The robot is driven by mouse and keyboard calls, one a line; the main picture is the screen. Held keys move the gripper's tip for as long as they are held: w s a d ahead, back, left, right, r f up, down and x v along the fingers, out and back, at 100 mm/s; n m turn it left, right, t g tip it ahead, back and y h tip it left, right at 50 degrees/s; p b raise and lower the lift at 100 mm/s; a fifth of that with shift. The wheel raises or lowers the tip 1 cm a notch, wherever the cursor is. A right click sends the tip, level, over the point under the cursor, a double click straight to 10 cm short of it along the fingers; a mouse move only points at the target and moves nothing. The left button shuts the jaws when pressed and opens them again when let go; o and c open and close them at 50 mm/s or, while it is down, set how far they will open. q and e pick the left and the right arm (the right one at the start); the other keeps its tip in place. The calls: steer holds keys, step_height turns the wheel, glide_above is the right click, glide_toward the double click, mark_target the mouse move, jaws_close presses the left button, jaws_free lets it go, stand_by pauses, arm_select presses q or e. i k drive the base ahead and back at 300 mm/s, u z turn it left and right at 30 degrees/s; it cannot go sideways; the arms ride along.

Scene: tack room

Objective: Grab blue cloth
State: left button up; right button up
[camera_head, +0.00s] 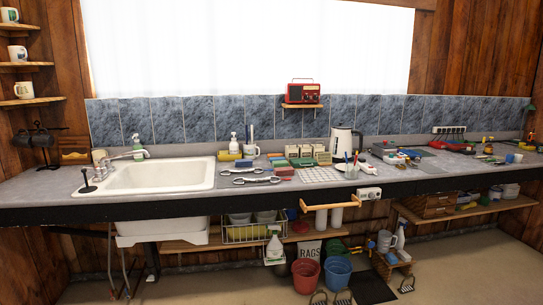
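A small blue flat item (244,163), which may be the blue cloth, lies on the counter right of the sink, beside a yellow item (229,156). It is too small for me to be sure that it is cloth. Neither of my grippers shows in the head view, so I cannot tell whether they are open or shut.
A long grey counter (40,186) spans the view, with a white sink (160,176) at left. Metal pieces (250,180), colored boxes (304,153) and a kettle (345,141) crowd it. Red (306,276) and blue (337,272) buckets stand on the floor below.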

mark_target(247, 162)
steer(key=z, duration=0.25)
steer(key=i, duration=2.15)
steer(key=z, duration=0.05)
